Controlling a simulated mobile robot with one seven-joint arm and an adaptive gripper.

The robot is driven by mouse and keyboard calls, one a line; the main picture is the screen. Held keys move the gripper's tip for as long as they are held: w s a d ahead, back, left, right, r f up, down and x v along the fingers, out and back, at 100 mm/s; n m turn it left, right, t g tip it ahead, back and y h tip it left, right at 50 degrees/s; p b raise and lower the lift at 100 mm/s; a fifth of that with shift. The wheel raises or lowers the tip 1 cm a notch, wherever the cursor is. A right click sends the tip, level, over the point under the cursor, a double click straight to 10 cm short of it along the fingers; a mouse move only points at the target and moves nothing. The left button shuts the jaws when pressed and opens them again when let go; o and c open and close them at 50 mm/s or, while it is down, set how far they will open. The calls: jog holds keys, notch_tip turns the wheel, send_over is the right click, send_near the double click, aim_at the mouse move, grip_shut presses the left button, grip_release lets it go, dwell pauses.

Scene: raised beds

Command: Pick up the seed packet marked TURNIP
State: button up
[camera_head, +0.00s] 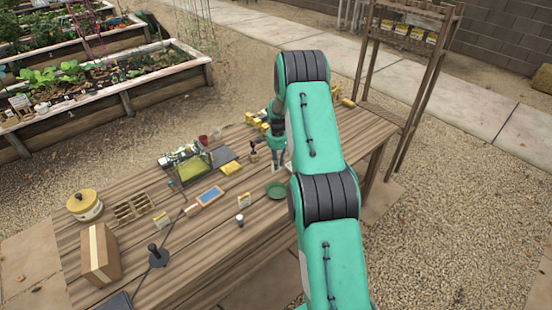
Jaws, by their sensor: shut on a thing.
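My gripper (279,166) is low over the wooden table, at the end of my green arm, just behind a round green dish (277,189). It is shut on a small pale thing, mostly hidden by the fingers; its marking cannot be read, and I cannot tell whether it touches the table. A yellow packet-like thing (231,168) lies left of the gripper. No lettering is legible, so I cannot tell which packet is marked TURNIP.
The wooden table (225,237) also holds a yellow lidded pot (85,205), a compartment tray (133,207), a cardboard box (99,254), a blue slate (210,195) and a dark tray with yellow contents. A tall wooden shelf (430,75) stands behind the right end.

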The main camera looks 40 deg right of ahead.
jog(key=shift+s+a+r, duration=0.15)
jog(key=shift+s+a, duration=0.55)
jog(key=shift+s, duration=0.4)
jog(key=shift+s+a+r, duration=0.1)
jog(key=shift+s+a, duration=0.55)
jog(key=shift+s, duration=0.4)
jog(key=shift+s+a+r, duration=0.15)
jog(key=shift+s+a, duration=0.55)
jog(key=shift+s, duration=0.4)
